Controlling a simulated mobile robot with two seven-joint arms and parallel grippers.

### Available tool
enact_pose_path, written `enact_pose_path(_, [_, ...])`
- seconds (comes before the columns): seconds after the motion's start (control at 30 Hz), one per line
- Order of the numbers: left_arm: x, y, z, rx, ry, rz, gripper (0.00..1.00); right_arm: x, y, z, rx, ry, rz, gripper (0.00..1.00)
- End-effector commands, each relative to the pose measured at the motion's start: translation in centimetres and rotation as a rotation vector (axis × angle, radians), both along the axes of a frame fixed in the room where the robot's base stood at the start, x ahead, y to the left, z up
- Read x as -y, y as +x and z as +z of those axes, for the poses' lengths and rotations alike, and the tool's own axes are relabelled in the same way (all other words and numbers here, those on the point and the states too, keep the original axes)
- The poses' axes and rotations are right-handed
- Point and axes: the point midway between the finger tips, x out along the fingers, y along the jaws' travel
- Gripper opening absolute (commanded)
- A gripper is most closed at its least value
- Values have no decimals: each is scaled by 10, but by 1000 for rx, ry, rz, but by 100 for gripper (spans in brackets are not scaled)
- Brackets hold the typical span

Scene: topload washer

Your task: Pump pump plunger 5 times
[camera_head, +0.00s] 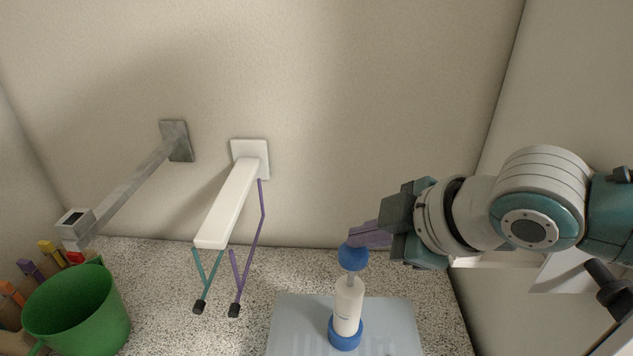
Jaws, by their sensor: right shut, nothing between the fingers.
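The pump bottle (347,306) is white with a blue base and stands upright on a pale blue-grey board. Its blue round pump plunger (353,257) sits on top. My right gripper (356,238) reaches in from the right, with its purple fingers shut and nothing between them. The fingertips are at the upper edge of the plunger and overlap it in the picture; I cannot tell whether they touch it. My left gripper is not in view.
The board (292,325) lies on a speckled counter (170,300). A green mug (75,312) stands at the lower left beside several coloured sticks. A white wall arm (228,205) and a grey wall arm (130,190) jut out over the counter.

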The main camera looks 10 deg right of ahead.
Motion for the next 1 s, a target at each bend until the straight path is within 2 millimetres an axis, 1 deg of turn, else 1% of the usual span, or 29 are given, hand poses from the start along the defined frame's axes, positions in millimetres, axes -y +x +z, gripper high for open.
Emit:
enact_pose_path(0.2, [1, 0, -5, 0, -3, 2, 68, 0, 0, -9, -1, -1, 0, 0])
enact_pose_path(0.57, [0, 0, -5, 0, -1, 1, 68, 0, -1, -9, -1, -1, 0, 0])
enact_pose_path(1.0, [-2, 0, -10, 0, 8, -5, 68, 0, -1, -15, -3, -1, 0, 0])
